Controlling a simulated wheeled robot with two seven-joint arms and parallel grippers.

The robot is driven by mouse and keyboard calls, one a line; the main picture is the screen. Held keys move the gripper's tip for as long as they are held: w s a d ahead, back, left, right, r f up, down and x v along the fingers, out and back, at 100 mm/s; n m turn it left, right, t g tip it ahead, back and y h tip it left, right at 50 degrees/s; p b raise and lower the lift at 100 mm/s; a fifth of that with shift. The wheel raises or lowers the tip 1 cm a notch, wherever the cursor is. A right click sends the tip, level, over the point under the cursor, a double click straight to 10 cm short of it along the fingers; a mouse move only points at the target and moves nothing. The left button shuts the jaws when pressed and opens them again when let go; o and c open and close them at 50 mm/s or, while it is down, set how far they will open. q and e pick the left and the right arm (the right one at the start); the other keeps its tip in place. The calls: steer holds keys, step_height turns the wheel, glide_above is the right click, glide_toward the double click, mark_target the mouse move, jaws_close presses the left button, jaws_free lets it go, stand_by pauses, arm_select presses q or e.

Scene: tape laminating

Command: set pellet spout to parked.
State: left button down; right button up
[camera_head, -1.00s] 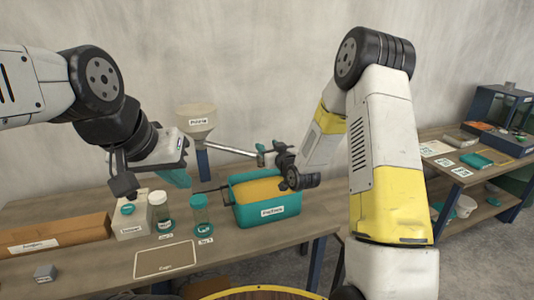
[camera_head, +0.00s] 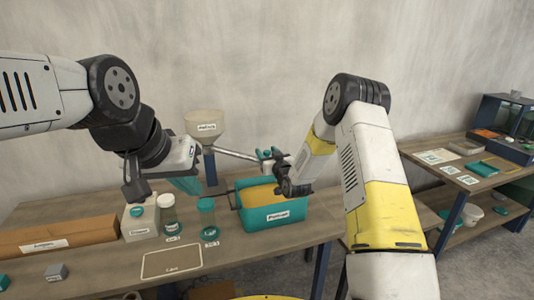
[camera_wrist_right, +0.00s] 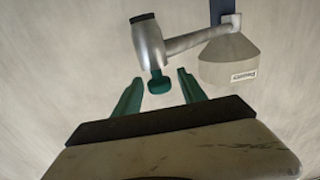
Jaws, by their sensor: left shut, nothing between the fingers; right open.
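The pellet hopper is a pale funnel (camera_head: 206,122) on a dark blue post at the back of the bench. Its metal spout tube (camera_head: 237,155) points right, towards the space above the teal bin. In the right wrist view the spout (camera_wrist_right: 148,45) ends in a grey cylinder with a teal knob (camera_wrist_right: 159,83) below it. My right gripper (camera_wrist_right: 159,79) is open, its teal fingers on either side of the knob in the picture; contact is not evident. In the head view my right gripper (camera_head: 270,153) is at the spout's end. My left gripper (camera_head: 186,184) is shut and empty above the jars.
A teal bin (camera_head: 272,219) of yellow pellets stands below the spout. An outlined mat area (camera_head: 172,261) in front is bare.

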steer(key=shift+c, duration=0.2)
jaws_close()
stand_by(1.2)
